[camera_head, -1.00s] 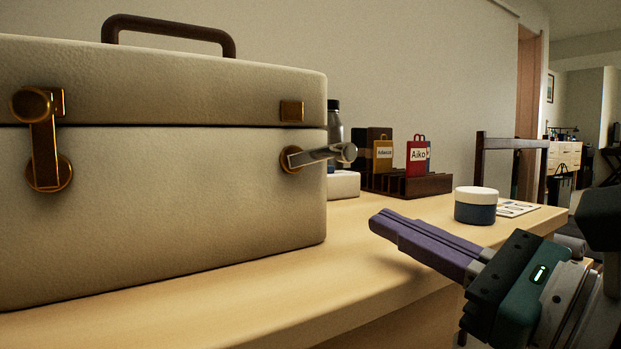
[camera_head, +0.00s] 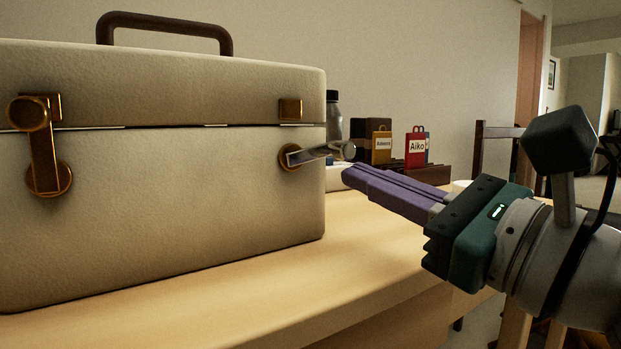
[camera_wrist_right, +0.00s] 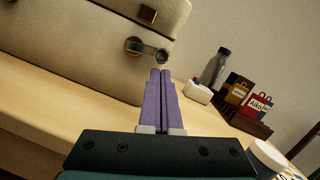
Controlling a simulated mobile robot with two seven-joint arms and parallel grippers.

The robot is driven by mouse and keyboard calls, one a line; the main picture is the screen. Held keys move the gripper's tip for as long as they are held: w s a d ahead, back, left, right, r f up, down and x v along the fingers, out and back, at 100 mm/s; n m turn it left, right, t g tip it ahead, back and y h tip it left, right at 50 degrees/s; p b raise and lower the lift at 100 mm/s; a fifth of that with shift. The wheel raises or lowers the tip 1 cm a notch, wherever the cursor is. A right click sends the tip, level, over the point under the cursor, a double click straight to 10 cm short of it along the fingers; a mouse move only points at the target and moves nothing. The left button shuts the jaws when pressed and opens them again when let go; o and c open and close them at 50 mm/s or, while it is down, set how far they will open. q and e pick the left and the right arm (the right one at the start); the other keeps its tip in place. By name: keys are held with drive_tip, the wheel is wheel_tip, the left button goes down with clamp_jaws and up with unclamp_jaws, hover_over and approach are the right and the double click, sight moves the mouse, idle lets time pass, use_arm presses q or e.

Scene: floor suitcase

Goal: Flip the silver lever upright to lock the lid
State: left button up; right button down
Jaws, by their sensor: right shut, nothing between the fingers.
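The silver lever (camera_head: 320,153) sticks out to the right from its round brass mount on the front of the cream suitcase (camera_head: 200,210), near the right corner. It lies near horizontal, below a brass catch (camera_head: 290,109) on the lid. It also shows in the right wrist view (camera_wrist_right: 152,52). The lid is down, with a thin bright gap along the seam. A brass latch (camera_head: 43,148) at the left stands upright across the seam. My right gripper (camera_head: 350,176) is shut and empty, its purple fingertips just below and right of the lever's knob, seemingly apart from it. My left gripper is not in view.
The suitcase stands on a wooden table (camera_head: 250,285). Behind it, to the right, are a grey bottle (camera_head: 333,115), a rack with small bags (camera_head: 415,148), and a white-lidded jar (camera_wrist_right: 270,158). The table front is clear.

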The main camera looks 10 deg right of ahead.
drive_tip(key=shift+r+n, duration=0.15)
drive_tip(key=shift+n, duration=0.15)
drive_tip(key=shift+d+r+n+p, duration=0.15)
drive_tip(key=shift+r+n+p, duration=0.35)
drive_tip(key=shift+n, duration=0.5)
drive_tip(key=n+p, duration=0.1)
drive_tip(key=r+n+g, duration=0.1)
drive_tip(key=shift+r+n+y+p, duration=0.1)
drive_tip(key=shift+n+y+p, duration=0.2)
drive_tip(key=shift+n+p, duration=0.1)
drive_tip(key=r+n+p, duration=0.1)
drive_tip(key=n+p, duration=0.1)
drive_tip(key=n, duration=0.1)
drive_tip(key=a+r+n+g+p, duration=0.1)
drive_tip(key=n+p, duration=0.2)
drive_tip(key=n, duration=0.1)
drive_tip(key=r+n+g+p, duration=0.1)
drive_tip(key=n+p, duration=0.1)
drive_tip(key=n, duration=0.1)
drive_tip(key=shift+s+a+r+p, duration=0.3)
drive_tip(key=shift+a+p, duration=0.05)
drive_tip(key=shift+a, duration=0.05)
